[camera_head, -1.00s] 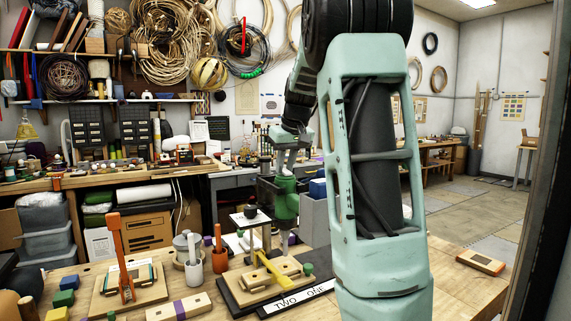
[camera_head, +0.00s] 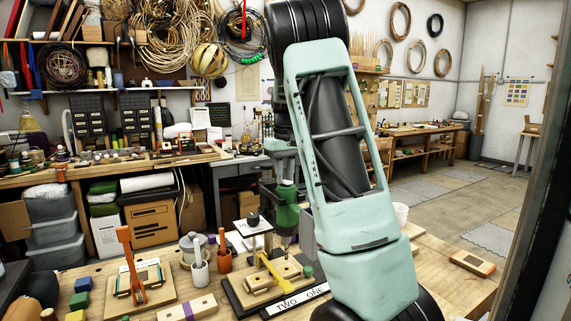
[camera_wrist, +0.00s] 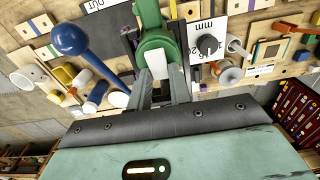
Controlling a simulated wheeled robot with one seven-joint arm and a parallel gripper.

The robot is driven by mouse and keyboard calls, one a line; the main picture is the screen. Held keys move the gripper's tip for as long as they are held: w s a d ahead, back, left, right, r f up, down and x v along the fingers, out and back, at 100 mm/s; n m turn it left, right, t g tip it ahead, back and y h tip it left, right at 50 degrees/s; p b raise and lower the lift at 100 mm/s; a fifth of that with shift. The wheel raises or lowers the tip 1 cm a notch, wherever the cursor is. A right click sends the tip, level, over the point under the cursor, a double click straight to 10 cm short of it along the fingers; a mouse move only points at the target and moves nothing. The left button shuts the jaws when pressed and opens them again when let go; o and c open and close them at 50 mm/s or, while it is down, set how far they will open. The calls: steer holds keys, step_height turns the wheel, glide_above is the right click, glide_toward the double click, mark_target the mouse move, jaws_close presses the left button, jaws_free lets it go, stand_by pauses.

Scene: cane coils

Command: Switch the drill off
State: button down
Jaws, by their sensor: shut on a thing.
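The drill (camera_head: 286,216) is a green bench machine on the wooden table, partly hidden behind my arm in the head view. Its green body (camera_wrist: 152,38) also shows at the top middle of the wrist view. The exact part between the fingertips is small and partly covered. I cannot make out the drill's switch or its position. A dark round knob (camera_wrist: 208,45) on a white plate marked "mm" is right of the fingers.
A yellow lever (camera_head: 273,268) on a wooden board stands behind a "TWO ONE" label (camera_head: 298,302). An orange lever stand (camera_head: 128,268), cups and blocks are to the left. A blue ball (camera_wrist: 70,39) is left of the gripper in the wrist view.

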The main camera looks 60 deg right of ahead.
mark_target(286, 181)
stand_by(0.3)
steer(key=c, duration=1.3)
jaws_free()
steer(key=shift+r, duration=0.1)
step_height(286, 181, up, 17)
steer(key=shift+s+a+r+b, duration=0.1)
steer(key=shift+s+r+b, duration=0.05)
steer(key=shift+b, duration=0.55)
